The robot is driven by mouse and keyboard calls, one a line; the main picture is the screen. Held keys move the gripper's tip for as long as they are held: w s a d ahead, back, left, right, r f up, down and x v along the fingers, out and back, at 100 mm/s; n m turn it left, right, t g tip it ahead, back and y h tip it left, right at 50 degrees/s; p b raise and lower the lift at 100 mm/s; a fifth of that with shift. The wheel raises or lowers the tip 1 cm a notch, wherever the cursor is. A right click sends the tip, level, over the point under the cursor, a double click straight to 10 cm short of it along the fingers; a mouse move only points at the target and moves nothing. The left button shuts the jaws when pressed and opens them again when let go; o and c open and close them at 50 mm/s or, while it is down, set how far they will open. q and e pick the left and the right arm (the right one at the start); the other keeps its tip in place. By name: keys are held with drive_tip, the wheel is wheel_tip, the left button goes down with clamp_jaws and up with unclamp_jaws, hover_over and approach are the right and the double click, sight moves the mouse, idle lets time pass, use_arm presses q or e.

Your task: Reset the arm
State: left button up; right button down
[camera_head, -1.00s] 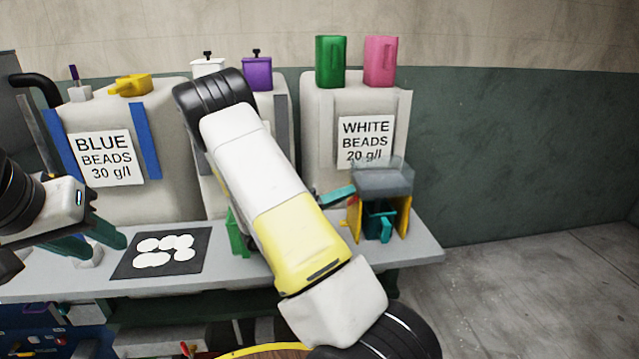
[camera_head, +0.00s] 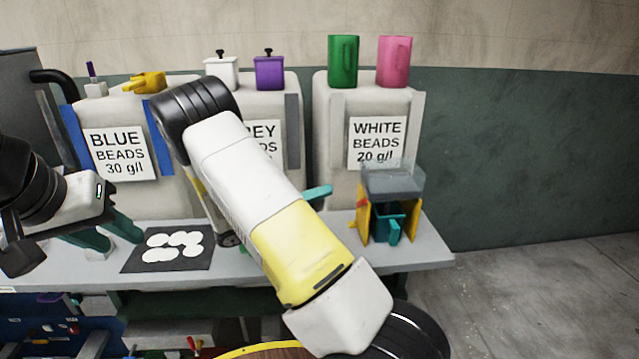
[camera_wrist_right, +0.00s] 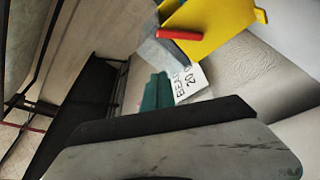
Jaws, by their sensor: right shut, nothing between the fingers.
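My right arm (camera_head: 260,215) crosses the middle of the head view and hides much of the table. A teal fingertip of my right gripper (camera_head: 318,192) shows beyond it, left of the yellow-sided stand. The right wrist view shows the teal fingers (camera_wrist_right: 156,92) together, with nothing seen between them. My left gripper (camera_head: 108,232) is at the left, over the table, its two teal fingers apart and empty.
A yellow-sided stand (camera_head: 362,215) with a clear hopper (camera_head: 392,180) holds a teal cup (camera_head: 392,224) on the grey table (camera_head: 430,252). A black mat (camera_head: 130,262) with white discs lies left. Bead containers stand behind, including the white-bead one (camera_head: 335,120).

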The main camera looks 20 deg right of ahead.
drive_tip(key=shift+a+f, duration=0.2)
drive_tip(key=shift+a, duration=0.5)
